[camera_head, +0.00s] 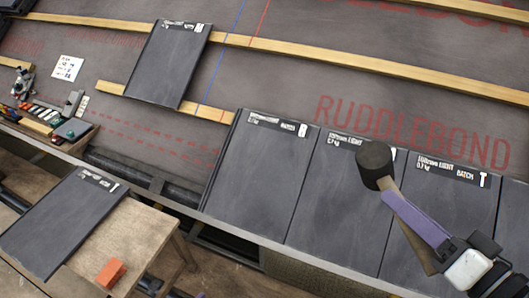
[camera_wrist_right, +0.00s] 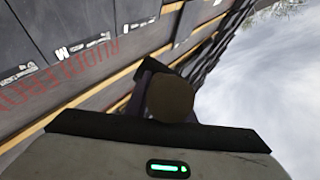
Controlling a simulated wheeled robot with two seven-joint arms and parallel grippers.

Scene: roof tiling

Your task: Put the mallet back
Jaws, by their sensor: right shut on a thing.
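The mallet has a round black head (camera_head: 375,165) and a pale wooden handle. It hangs over the lower row of slates on the right of the head view. My right gripper (camera_head: 412,222) is shut on the mallet's handle, with a purple finger along it that partly hides the wood. In the right wrist view the mallet's round dark head (camera_wrist_right: 170,97) shows end-on just beyond the gripper's front edge. I cannot tell whether the head touches the slates below. My left gripper is not clearly seen.
Dark slates (camera_head: 262,170) lie along the lower roof edge. Another slate (camera_head: 168,65) lies by a wooden batten (camera_head: 330,58). A tool tray (camera_head: 45,120) stands at left. A wooden table (camera_head: 140,235) holds a slate (camera_head: 62,222) and an orange block (camera_head: 111,273).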

